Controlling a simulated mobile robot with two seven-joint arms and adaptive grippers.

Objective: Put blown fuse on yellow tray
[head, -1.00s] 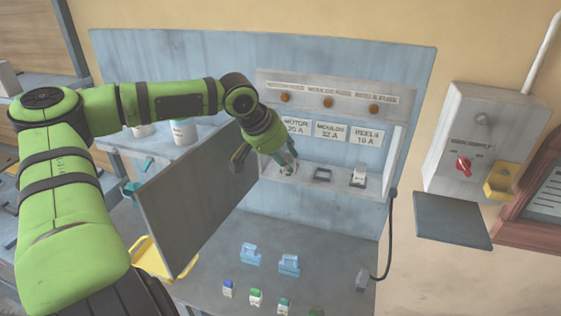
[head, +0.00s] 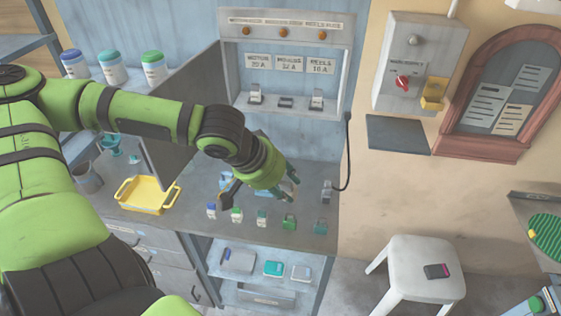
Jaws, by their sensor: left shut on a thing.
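My left gripper (head: 292,189) is over the right half of the workbench, in front of and below the fuse panel. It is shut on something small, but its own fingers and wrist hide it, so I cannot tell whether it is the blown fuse. The yellow tray (head: 147,194) is empty on the bench at the left, well left of the gripper. The fuse panel (head: 232,62) shows pieces in the motor slot (head: 255,94) and reels slot (head: 317,98); the moulds slot (head: 285,102) looks low and dark. My right gripper is out of view.
A row of small fuses, including blue (head: 211,211), green (head: 236,215) and teal (head: 262,219) ones, stands along the bench's front. A light blue piece (head: 225,178) is partly hidden by my wrist. A grey upright board (head: 170,125) stands behind the tray.

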